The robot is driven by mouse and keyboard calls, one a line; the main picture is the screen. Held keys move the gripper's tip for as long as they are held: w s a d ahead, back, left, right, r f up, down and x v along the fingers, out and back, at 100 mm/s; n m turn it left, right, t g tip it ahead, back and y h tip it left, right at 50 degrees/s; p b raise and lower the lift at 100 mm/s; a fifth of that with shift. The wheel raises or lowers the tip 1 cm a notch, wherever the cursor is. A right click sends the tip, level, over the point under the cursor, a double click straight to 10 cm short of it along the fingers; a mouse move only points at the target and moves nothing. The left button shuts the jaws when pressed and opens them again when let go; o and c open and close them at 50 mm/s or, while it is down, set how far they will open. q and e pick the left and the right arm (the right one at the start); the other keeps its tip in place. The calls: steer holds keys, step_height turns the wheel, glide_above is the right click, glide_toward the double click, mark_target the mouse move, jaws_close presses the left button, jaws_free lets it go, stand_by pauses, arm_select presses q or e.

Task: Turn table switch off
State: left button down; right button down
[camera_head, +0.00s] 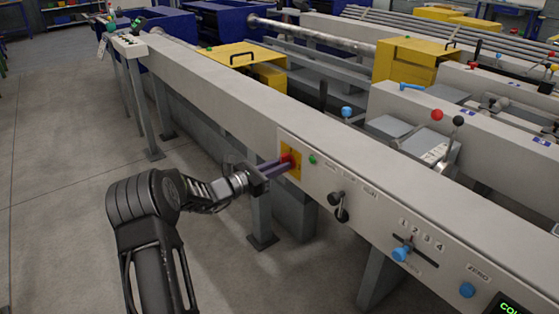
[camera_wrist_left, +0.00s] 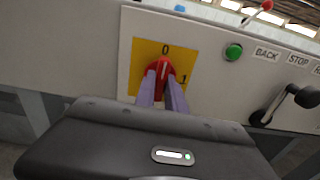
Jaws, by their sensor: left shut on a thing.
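The table switch is a red rotary knob (camera_wrist_left: 161,68) on a yellow plate (camera_wrist_left: 143,55) marked 0 at the top and 1 at the right. In the wrist view the white line on the knob points up, near the 0. In the head view the yellow plate (camera_head: 293,172) sits on the front panel of the long grey table. My left gripper (camera_head: 287,163) reaches the switch from the left. Its two purple fingers (camera_wrist_left: 163,93) are shut on the red knob and hide its lower part. My right gripper is in neither view.
A green button (camera_wrist_left: 233,51) sits right of the switch, then a black-handled lever (camera_head: 340,205) by the BACK and STOP labels. Farther right are a blue slider knob (camera_head: 400,254) and a blue ZERO knob (camera_head: 467,290). Open floor (camera_head: 60,190) lies left of the table.

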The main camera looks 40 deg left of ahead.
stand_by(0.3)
arm_select(q)
steer(key=c, duration=1.4)
jaws_free()
steer(key=p+v, duration=0.1)
steer(key=v, duration=0.6)
steer(key=shift+s, duration=0.4)
steer(key=shift+a, duration=0.1)
